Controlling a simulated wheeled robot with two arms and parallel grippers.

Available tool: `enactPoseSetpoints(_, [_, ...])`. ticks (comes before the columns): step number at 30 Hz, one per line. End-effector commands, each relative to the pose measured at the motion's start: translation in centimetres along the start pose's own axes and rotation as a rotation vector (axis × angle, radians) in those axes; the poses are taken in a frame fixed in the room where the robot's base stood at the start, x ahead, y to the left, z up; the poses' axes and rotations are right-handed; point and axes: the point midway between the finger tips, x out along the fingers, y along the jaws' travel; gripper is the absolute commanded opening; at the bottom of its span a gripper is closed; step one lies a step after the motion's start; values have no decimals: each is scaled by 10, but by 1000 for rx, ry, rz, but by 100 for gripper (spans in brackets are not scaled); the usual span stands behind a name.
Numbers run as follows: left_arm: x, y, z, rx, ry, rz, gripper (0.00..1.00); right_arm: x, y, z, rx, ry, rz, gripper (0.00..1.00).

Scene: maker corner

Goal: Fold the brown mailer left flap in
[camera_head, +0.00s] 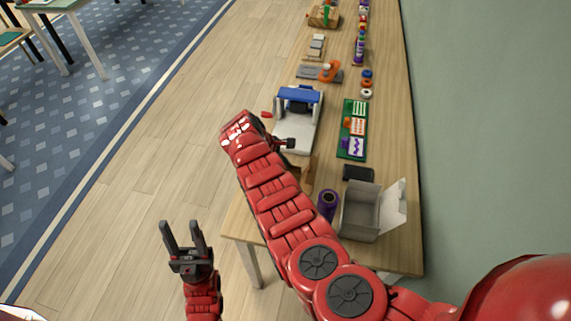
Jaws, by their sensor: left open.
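A small brown piece (308,172), perhaps part of the brown mailer, shows on the wooden table behind my right arm. Most of it is hidden by that arm, and I cannot make out a left flap. My left gripper (182,229) is open and empty, its fingers pointing up the picture. It is over the floor, left of the table's near end. My right arm reaches across the table's near left edge. A dark part (287,143) at its far end may be my right gripper, but its fingers are not clear.
On the table (398,262) stand an open grey box (362,212) with a raised flap, a purple roll (327,204), a black block (358,173), a green board (352,130) and a blue-and-white machine (297,96). More small items lie farther back.

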Motion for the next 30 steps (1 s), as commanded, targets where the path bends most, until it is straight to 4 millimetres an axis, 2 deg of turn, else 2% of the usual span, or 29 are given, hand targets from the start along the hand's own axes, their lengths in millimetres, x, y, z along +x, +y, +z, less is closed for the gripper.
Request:
enactPoseSetpoints(11, [1, 0, 0, 0, 0, 0, 50, -1, 0, 0, 1, 0, 4, 0])
enactPoseSetpoints(21, [23, -1, -4, 0, 0, 0, 50, 0, -6, 1, 45, -4, 124, 0])
enactPoseSetpoints(26, [17, -1, -3, 0, 0, 0, 50, 6, -13, -1, 82, -4, 215, 0])
enactPoseSetpoints(30, [4, 0, -1, 0, 0, 0, 50, 9, -18, -4, 123, -1, 314, 0])
